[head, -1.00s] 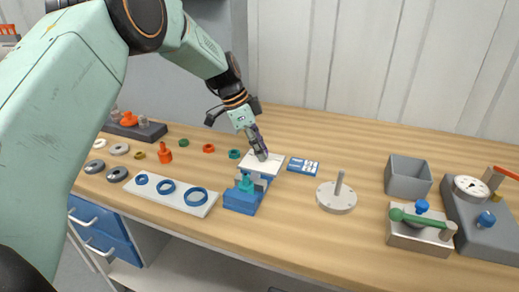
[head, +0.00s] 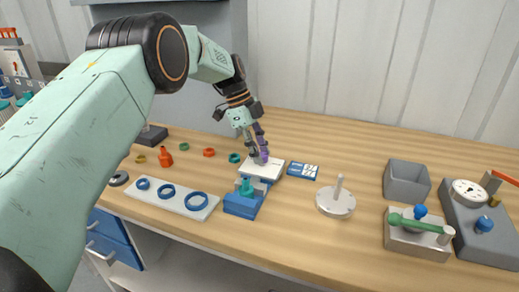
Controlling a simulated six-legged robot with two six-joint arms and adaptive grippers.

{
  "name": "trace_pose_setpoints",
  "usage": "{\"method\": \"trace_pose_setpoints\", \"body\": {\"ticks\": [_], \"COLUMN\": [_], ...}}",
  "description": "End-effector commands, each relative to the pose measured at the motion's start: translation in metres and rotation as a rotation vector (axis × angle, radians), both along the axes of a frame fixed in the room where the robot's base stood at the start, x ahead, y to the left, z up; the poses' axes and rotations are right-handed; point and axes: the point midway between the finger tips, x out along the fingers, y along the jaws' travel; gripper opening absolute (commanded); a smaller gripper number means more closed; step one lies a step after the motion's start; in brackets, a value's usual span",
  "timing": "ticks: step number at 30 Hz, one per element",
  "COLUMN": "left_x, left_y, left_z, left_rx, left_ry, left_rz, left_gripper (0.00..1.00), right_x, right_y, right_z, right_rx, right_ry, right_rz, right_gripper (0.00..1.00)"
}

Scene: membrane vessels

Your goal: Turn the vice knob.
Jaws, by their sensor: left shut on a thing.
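The vice is a small blue block (head: 241,207) near the front edge of the bench, with a teal knob (head: 246,187) standing upright on its front part. A white plate (head: 265,167) lies behind the knob, at the vice's rear. My left gripper (head: 262,157) points down at the white plate, behind the knob and apart from it. It is shut on a small purple piece (head: 263,152), whose lower end is at or just above the plate; contact is unclear. My right gripper is out of view.
A white strip with blue rings (head: 182,204) lies left of the vice. A blue-and-white card (head: 302,170) and a round base with a post (head: 336,201) are to the right. Farther right are a grey bin (head: 407,182) and a fixture with a green handle (head: 419,224).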

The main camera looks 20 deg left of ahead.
Motion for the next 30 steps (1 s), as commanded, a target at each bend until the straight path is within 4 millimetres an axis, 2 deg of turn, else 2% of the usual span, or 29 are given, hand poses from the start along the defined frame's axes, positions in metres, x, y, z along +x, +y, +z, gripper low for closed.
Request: {"method": "trace_pose_setpoints", "body": {"ticks": [8,9,16,26,30], "left_x": [0.002,0.002,0.001,0.001,0.001], "left_y": [0.001,0.001,0.0,0.001,0.006], "left_z": [0.003,0.003,0.002,0.002,0.015], "left_rx": [0.002,0.002,0.001,0.001,0.0], "left_ry": [-0.009,-0.009,-0.005,-0.003,-0.004], "left_rz": [-0.001,-0.001,0.0,0.0,0.001], "left_gripper": [0.0,0.34,0.53,0.54,0.54], "right_x": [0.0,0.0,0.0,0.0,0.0], "right_y": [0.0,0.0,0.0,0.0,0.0], "right_z": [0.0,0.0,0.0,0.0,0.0], "right_rx": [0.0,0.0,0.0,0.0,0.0], "right_ry": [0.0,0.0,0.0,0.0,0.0], "right_rz": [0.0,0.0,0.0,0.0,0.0], "right_gripper": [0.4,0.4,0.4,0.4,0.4]}}
